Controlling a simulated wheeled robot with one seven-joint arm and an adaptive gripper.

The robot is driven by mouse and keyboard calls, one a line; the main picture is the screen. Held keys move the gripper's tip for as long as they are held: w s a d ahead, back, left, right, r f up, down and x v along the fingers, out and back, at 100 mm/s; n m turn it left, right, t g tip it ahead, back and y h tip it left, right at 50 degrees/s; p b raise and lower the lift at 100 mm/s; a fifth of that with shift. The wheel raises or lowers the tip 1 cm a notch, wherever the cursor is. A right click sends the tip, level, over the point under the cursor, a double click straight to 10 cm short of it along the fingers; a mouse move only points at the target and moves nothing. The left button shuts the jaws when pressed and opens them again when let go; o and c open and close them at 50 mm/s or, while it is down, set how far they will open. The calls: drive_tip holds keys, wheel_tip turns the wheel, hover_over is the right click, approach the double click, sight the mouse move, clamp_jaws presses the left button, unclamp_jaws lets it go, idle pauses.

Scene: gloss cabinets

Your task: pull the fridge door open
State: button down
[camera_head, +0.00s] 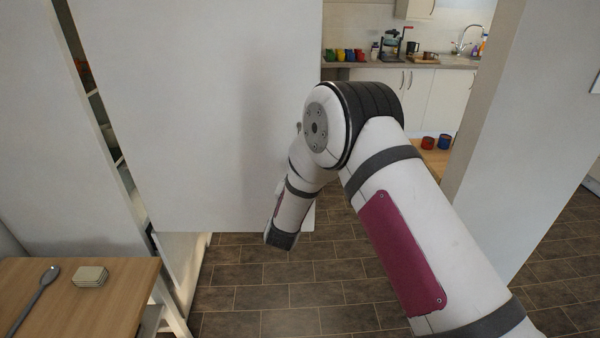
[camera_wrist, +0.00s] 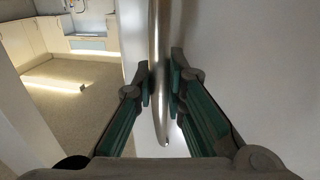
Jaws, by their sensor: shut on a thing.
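The white fridge door (camera_head: 190,110) stands as a large flat panel left of centre in the head view. A narrow opening along its left side shows shelf edges (camera_head: 108,135) and a few coloured items, so the door stands away from the shelves. In the wrist view a long metal handle (camera_wrist: 158,35) runs down along the pale door face (camera_wrist: 235,60). My gripper (camera_wrist: 161,88) is shut on this handle, with a green-padded finger on each side near its lower end. In the head view my gripper is hidden behind my arm.
A wooden table (camera_head: 125,288) with a grey spoon (camera_head: 36,298) and a small stack of pale squares (camera_head: 90,276) stands at lower left. A white wall or pillar (camera_head: 520,130) is at right. Tiled floor (camera_head: 290,295) below the door is clear. A kitchen counter (camera_head: 445,63) is behind.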

drive_tip(key=c, duration=1.9)
unclamp_jaws()
drive_tip(key=s+a, duration=0.1)
drive_tip(key=s, duration=1.1)
drive_tip(key=shift+a, duration=0.2)
drive_tip(key=shift+r, duration=0.1)
